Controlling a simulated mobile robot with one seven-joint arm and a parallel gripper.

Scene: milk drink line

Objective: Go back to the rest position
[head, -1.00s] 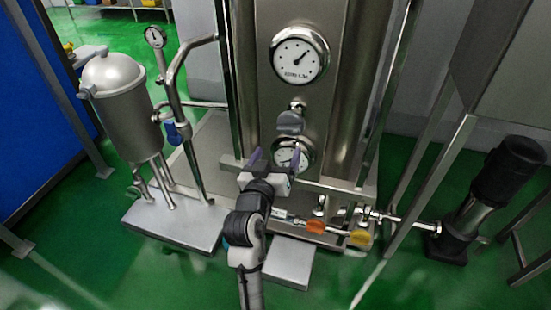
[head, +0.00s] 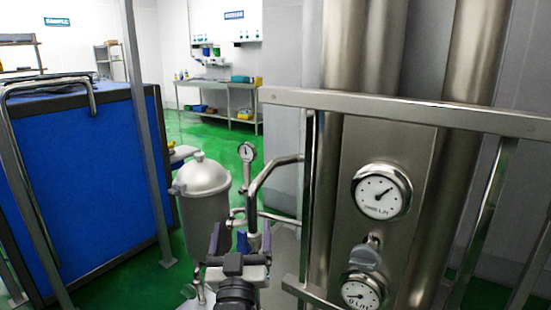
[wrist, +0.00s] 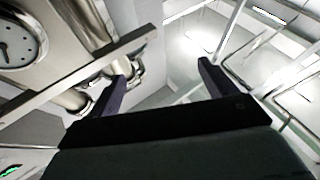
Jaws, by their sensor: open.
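My gripper (head: 240,238) is in the lower middle of the head view. Its two dark fingers point up and stand apart, with nothing between them. In the wrist view my gripper (wrist: 163,80) also shows open and empty. In the head view it is in front of the grey canister (head: 203,205) and left of the steel panel with gauges (head: 415,190). It appears apart from both, though its distance to the canister is hard to tell.
A steel rail (head: 420,110) crosses in front of the panel. The upper gauge (head: 382,191) and lower gauge (head: 361,291) sit at right. A bent steel pipe (head: 262,180) rises near my gripper. A blue cabinet (head: 85,190) stands left. Green floor (head: 215,136) is open behind.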

